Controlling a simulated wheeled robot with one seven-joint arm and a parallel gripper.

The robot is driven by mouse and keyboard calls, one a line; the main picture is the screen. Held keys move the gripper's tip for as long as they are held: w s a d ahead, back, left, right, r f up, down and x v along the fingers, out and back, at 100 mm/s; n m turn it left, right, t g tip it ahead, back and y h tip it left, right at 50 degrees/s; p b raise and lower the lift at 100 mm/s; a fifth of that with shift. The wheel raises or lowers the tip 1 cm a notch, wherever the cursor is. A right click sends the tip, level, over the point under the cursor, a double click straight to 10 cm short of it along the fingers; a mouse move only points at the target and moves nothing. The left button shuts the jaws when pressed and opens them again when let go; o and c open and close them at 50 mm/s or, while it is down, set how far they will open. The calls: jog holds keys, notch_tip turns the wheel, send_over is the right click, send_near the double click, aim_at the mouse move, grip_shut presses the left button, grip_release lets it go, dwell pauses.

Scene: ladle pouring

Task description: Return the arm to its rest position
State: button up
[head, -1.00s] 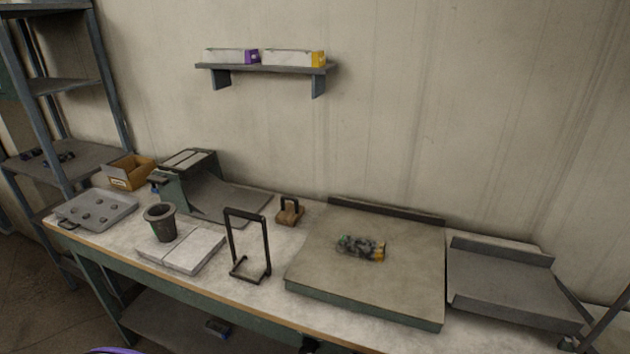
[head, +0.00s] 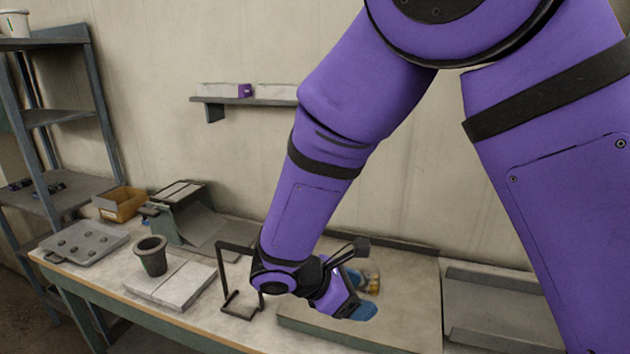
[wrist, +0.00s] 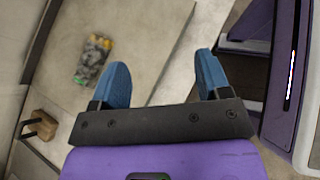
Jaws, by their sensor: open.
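My purple arm reaches across the head view from the upper right down to the bench. My gripper (wrist: 160,85) shows in the wrist view with two blue fingers set wide apart and nothing between them. In the head view its blue fingertips are partly seen low over the flat tray-like board (head: 415,285), with the rest hidden by the wrist. A small dark cluster with yellow parts (wrist: 93,60) lies on the board, left of the fingers in the wrist view. In the head view only part of it shows, behind my gripper.
A black wire frame stand (head: 238,300) stands just left of my forearm. A dark cup (head: 151,256) sits on white slabs (head: 184,287). A wooden block with a dark handle (wrist: 40,127) is left of the board. A wall shelf (head: 240,101) is behind my arm.

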jog(key=d+r+m+g+y, duration=0.2)
jog(key=d+r+m+y, duration=0.1)
jog(key=d+r+m, duration=0.4)
jog(key=s+d+r+m+t+y, duration=0.4)
jog(key=s+d+r+m+y, duration=0.3)
jog(key=s+d+r+m, duration=0.6)
notch_tip(320, 180, up, 4)
jog(key=s+d, duration=0.2)
jog(key=shift+s+d+m, duration=0.3)
jog(key=shift+s+d, duration=0.05)
